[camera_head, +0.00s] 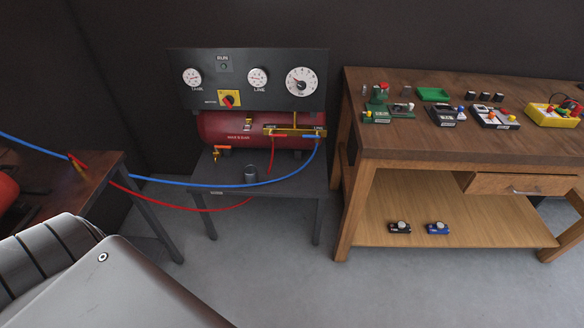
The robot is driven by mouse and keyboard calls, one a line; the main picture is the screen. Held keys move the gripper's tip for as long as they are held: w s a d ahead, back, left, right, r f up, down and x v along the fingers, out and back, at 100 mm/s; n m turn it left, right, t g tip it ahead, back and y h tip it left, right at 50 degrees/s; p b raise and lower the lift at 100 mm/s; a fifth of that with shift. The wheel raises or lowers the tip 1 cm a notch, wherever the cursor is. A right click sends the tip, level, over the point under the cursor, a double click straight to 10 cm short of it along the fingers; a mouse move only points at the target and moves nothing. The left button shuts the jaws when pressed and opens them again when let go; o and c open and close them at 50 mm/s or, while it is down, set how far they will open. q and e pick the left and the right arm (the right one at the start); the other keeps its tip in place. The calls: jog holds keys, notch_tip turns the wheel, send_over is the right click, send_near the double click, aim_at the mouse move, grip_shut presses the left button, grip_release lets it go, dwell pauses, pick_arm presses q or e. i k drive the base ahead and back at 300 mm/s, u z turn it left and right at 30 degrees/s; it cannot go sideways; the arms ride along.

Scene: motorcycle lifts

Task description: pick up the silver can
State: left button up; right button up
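Neither of my grippers shows in this view.
A gauge panel (245,80) rises behind the compressor. The blue hose (200,185) and red hose (205,209) stretch left to a dark table (100,170). The workbench holds several small devices and a green tray (433,94). Grey floor (290,285) is open in front.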

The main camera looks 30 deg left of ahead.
aim_at(251, 173)
jog(key=z, duration=0.25)
jog(key=i, duration=0.9)
jog(key=u, duration=0.65)
jog(key=i, duration=0.65)
jog(key=u, duration=0.5)
